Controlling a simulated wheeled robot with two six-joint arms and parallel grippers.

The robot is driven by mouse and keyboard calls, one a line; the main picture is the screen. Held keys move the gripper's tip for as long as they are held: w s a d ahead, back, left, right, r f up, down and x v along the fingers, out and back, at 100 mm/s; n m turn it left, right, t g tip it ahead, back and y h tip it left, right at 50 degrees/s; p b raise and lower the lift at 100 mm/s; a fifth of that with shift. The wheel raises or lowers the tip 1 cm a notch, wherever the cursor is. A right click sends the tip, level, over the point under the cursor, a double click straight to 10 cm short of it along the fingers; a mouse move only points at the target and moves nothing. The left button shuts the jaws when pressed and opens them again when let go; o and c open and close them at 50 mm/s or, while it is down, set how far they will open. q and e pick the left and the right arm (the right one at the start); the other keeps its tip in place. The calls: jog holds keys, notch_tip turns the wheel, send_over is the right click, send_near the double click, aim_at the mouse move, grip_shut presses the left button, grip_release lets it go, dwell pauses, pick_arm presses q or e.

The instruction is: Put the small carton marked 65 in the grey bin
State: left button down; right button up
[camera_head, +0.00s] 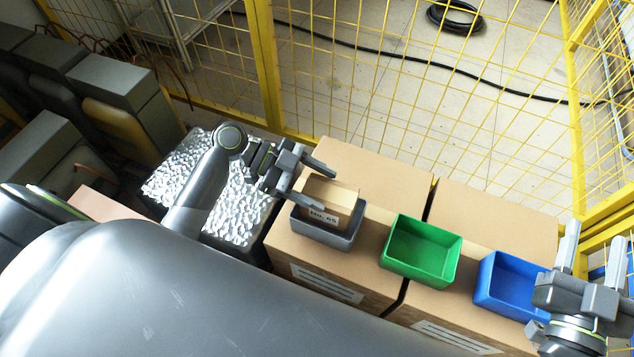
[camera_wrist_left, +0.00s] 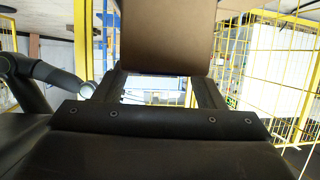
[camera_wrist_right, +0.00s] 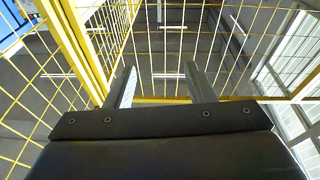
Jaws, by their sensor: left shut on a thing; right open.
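The small carton marked No. 65 (camera_head: 325,208) is brown and tilted a little, over the grey bin (camera_head: 328,236) in the head view. My left gripper (camera_head: 321,187) is shut on the carton. The left wrist view also shows the carton (camera_wrist_left: 168,38) between the fingers. The carton hides much of the bin's inside, and I cannot tell whether it is above the rim or partly inside. My right gripper (camera_head: 590,250) is open and empty at the right edge, beside the blue bin. Its spread fingers (camera_wrist_right: 155,88) show in the right wrist view.
A green bin (camera_head: 392,262) and a blue bin (camera_head: 487,290), both empty where visible, stand right of the grey bin on large brown cartons (camera_head: 480,214). A silvery bumpy-topped block (camera_head: 243,215) is at left. Yellow mesh fencing (camera_head: 345,75) runs behind.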

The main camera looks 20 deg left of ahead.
pick_arm(q)
jog(key=shift+f+b, duration=0.3)
jog(key=shift+f, duration=0.05)
pick_arm(e)
jog(key=shift+s+a+r+n+t, duration=0.15)
jog(key=shift+r+t, duration=0.3)
jog(key=shift+r, duration=0.25)
jog(key=shift+s+a+r+n+t, duration=0.1)
jog(key=shift+s+r+t, duration=0.1)
jog(key=shift+r+t, duration=0.4)
jog(key=shift+s+a+r+n+t, duration=0.15)
jog(key=shift+r+t, duration=0.2)
jog(key=shift+r, duration=0.4)
jog(key=shift+d, duration=0.1)
pick_arm(q)
jog(key=shift+c, duration=1.2)
grip_release()
jog(key=shift+a, duration=0.15)
